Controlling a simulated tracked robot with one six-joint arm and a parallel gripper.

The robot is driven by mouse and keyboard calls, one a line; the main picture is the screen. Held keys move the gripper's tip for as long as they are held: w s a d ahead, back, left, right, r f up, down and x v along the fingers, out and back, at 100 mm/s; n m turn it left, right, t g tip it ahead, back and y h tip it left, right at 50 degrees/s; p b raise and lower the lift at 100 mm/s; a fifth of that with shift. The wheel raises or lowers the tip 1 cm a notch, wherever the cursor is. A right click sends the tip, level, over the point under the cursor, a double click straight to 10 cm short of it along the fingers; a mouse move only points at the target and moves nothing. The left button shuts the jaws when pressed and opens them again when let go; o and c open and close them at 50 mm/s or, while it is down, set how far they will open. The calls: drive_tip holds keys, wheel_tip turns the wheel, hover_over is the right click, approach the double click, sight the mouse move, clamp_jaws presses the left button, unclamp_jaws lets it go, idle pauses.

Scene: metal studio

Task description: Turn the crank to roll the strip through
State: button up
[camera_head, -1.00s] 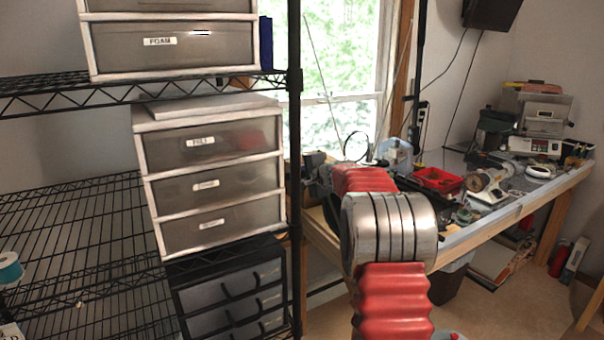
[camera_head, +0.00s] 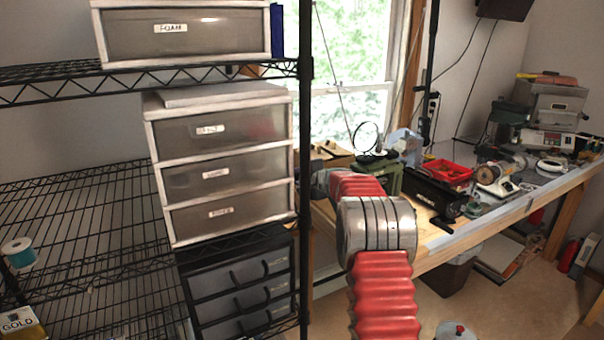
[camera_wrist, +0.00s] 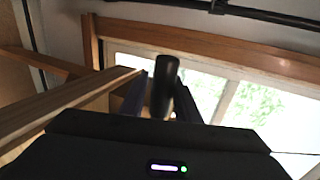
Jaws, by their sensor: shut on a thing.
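My gripper (camera_wrist: 160,100) shows in the wrist view, its two dark fingers on either side of a dark rounded handle (camera_wrist: 164,78). It is shut on this handle, which looks like the crank's grip. The handle stands nearly upright in the picture, its top rising above the fingertips. In the head view my own arm hides the gripper and the handle. I cannot make out the strip or the rollers in either view.
A workbench (camera_head: 520,207) runs along the right, with a black device (camera_head: 437,195), a red tray (camera_head: 447,172) and several machines on it. A wire shelf (camera_head: 75,235) with drawer units (camera_head: 222,165) stands at left.

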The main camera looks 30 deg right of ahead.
drive_tip(key=f, duration=0.2)
drive_tip(key=w+f, duration=0.1)
drive_tip(key=f, duration=0.3)
drive_tip(key=shift+w+d+f, duration=0.2)
drive_tip(key=shift+w+f, duration=0.1)
drive_tip(key=shift+c, duration=0.6)
wheel_tip(320, 180, down, 8)
drive_tip(key=shift+w+f, duration=0.25)
drive_tip(key=shift+w, duration=0.15)
drive_tip(key=shift+f, duration=0.25)
drive_tip(key=shift+w, duration=0.1)
drive_tip(key=shift+a, duration=0.1)
wheel_tip(320, 180, down, 9)
drive_tip(key=s, duration=0.2)
drive_tip(key=shift+a, duration=0.35)
drive_tip(key=shift+s+f, duration=0.1)
drive_tip(key=shift+s, duration=0.05)
drive_tip(key=s+f, duration=0.5)
drive_tip(key=f, duration=0.2)
drive_tip(key=shift+s+d+f, duration=0.15)
drive_tip(key=shift+s+f, duration=0.1)
drive_tip(key=shift+f, duration=0.15)
